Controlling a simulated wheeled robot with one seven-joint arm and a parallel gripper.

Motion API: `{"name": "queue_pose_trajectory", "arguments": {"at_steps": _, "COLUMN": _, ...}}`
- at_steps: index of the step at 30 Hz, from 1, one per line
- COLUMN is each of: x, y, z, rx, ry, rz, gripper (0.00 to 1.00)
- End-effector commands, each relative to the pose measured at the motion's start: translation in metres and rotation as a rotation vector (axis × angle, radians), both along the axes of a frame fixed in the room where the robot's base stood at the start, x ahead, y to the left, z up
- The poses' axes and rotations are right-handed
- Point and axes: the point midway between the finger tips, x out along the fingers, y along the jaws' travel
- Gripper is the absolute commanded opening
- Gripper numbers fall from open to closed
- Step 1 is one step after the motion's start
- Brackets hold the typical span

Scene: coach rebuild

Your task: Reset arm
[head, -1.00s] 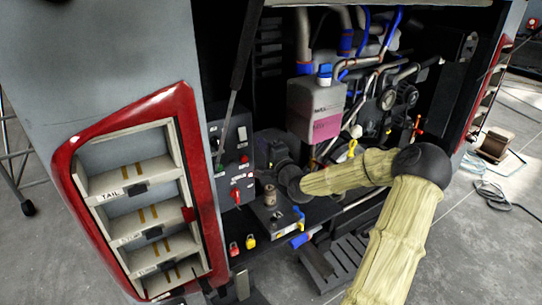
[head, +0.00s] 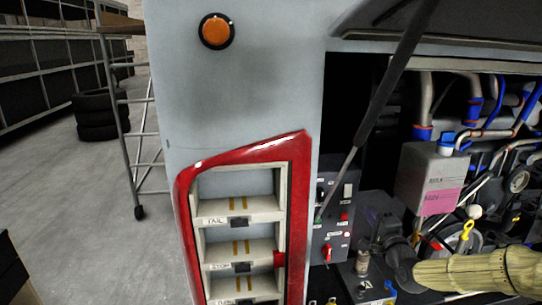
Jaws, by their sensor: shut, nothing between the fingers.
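My arm (head: 470,272), in a pale yellow-green sleeve, comes in from the lower right in the head view. It reaches left across the front of an open engine bay. At its left end is a dark wrist, and my dark gripper (head: 386,236) is beyond it, beside the grey switch panel. The gripper is shut and empty. Its fingers are hard to tell from the dark parts behind, and I cannot tell whether it touches anything.
The switch panel (head: 333,225) has red knobs. A white tank (head: 432,178) with a pink label stands above the arm. A small cylinder (head: 362,263) is below the gripper. The red-framed rack (head: 240,220) stands left of the bay. A strut (head: 385,90) crosses the opening.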

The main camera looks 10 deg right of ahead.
Motion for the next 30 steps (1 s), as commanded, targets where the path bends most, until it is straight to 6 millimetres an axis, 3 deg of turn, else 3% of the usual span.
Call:
{"name": "queue_pose_trajectory", "arguments": {"at_steps": 7, "x": 0.002, "y": 0.072, "z": -0.059, "rx": -0.259, "ry": 0.273, "rz": 0.128, "gripper": 0.0}}
{"name": "queue_pose_trajectory", "arguments": {"at_steps": 15, "x": -0.036, "y": 0.136, "z": -0.12, "rx": -0.65, "ry": 0.602, "rz": 0.312, "gripper": 0.0}}
{"name": "queue_pose_trajectory", "arguments": {"at_steps": 22, "x": -0.087, "y": 0.164, "z": -0.139, "rx": -0.945, "ry": 0.81, "rz": 0.465, "gripper": 0.0}}
{"name": "queue_pose_trajectory", "arguments": {"at_steps": 30, "x": -0.157, "y": 0.184, "z": -0.134, "rx": -1.204, "ry": 0.985, "rz": 0.65, "gripper": 0.0}}
